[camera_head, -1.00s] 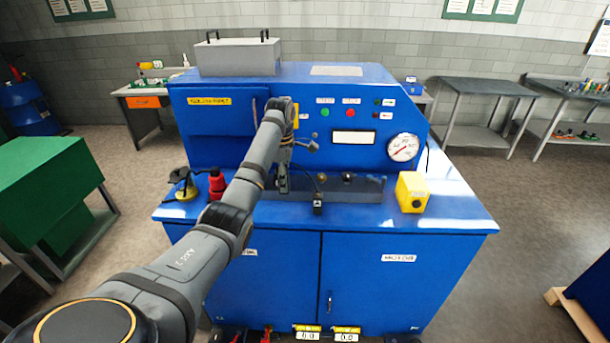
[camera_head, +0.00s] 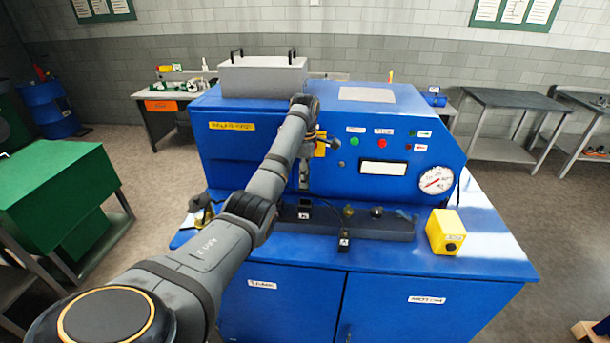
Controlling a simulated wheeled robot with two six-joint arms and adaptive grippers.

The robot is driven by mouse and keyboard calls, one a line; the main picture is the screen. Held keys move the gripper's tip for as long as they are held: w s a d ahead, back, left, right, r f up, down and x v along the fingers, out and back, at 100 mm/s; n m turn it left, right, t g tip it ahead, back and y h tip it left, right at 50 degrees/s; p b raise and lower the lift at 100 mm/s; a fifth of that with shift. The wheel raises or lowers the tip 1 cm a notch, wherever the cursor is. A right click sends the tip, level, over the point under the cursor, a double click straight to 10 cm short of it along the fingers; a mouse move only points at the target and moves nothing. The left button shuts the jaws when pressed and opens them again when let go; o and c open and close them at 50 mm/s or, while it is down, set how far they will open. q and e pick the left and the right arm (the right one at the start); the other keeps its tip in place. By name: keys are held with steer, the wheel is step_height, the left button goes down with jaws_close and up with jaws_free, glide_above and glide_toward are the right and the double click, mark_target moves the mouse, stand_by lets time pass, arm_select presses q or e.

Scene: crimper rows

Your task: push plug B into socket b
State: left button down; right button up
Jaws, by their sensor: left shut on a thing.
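My left gripper (camera_head: 304,186) points down above the dark strip (camera_head: 395,232) on the blue bench top. It is shut on a small black block with a white label (camera_head: 304,208), which appears to be plug B; the letter is too small to read surely. Another black plug, marked A (camera_head: 344,243), sits at the strip's front edge, to the right and nearer. Two small round fittings, one yellowish (camera_head: 348,211) and one dark (camera_head: 377,212), stand on the strip to the right. I cannot tell which place is socket b, or whether the held block touches the strip. My right gripper is not in view.
The blue panel (camera_head: 340,185) with buttons and a gauge (camera_head: 436,180) rises behind the strip. A yellow box (camera_head: 445,231) stands to the right. My left arm covers the bench's left part. The bench top right of the yellow box is clear.

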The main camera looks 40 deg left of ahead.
arm_select(q)
steer(key=shift+f, duration=0.5)
step_height(320, 180, down, 3)
steer(key=shift+s+d+r+b, duration=0.1)
steer(key=shift+d+r+b, duration=0.1)
steer(key=shift+b, duration=0.2)
steer(key=shift+a+f, duration=0.1)
steer(key=shift+f, duration=0.55)
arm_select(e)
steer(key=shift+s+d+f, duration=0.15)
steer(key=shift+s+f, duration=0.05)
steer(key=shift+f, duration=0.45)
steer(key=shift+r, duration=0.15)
arm_select(q)
steer(key=shift+p, duration=0.55)
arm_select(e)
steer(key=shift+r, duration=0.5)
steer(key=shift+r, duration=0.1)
arm_select(q)
steer(key=shift+f, duration=1.55)
